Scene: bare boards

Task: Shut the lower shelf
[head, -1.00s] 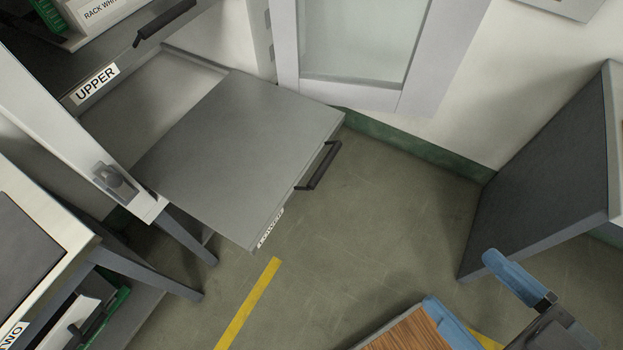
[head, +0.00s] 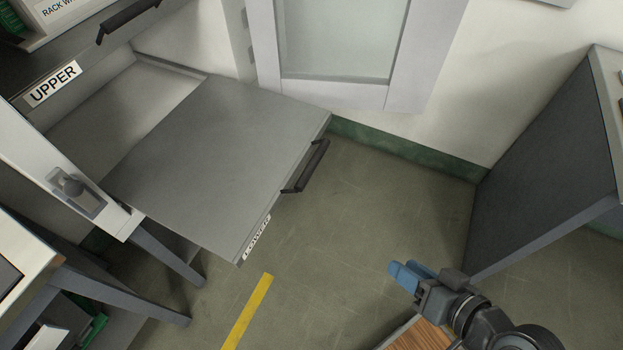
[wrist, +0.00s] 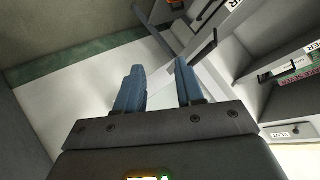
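The lower shelf (head: 215,160) is a flat grey pull-out, drawn well out from its rack at the left of the head view. Its front edge carries a LOWER label (head: 257,238) and a dark bar handle (head: 306,166). My gripper (head: 405,275) is at the lower right of the head view, apart from the handle, with floor showing between them. In the wrist view my gripper (wrist: 160,82) has two blue fingers spread apart with nothing between them, so it is open and empty.
The upper shelf, labelled UPPER (head: 53,83), is above the lower one with its own dark handle (head: 128,20). A glazed door (head: 340,45) stands behind. A grey cabinet side (head: 540,165) is at the right. Open floor with a yellow line (head: 248,312) lies in front.

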